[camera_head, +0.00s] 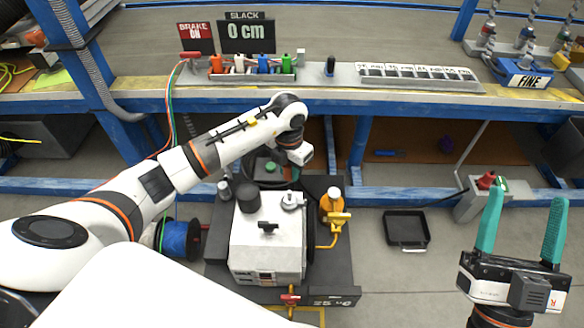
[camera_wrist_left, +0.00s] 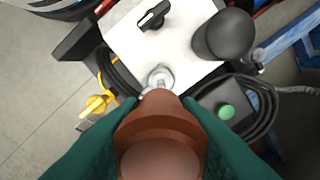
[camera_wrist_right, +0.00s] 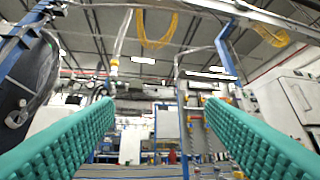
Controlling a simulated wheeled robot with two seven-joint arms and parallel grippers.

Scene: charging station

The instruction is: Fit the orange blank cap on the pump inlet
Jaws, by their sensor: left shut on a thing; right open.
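The orange blank cap (camera_wrist_left: 160,132), brownish in this light, is between the green fingers of my left gripper (camera_wrist_left: 160,104), which is shut on it. In the head view the left gripper (camera_head: 295,170) is behind the pump's far edge, with its fingers and the cap mostly hidden. The pump (camera_head: 262,245) is a pale grey box with a black knob on top. A round metal fitting (camera_head: 291,199), seemingly the inlet, stands at its far right corner; in the left wrist view the fitting (camera_wrist_left: 161,77) shows just beyond the cap. Contact cannot be judged. My right gripper (camera_head: 526,205) is open and empty, pointing up.
A dark cylinder (camera_head: 247,197) stands on the pump's far left. An orange bottle (camera_head: 332,203) and yellow valve (camera_head: 340,218) are at its right. A blue spool (camera_head: 180,238) lies left and a black tray (camera_head: 406,229) right on the floor. The workbench (camera_head: 340,102) spans the back.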

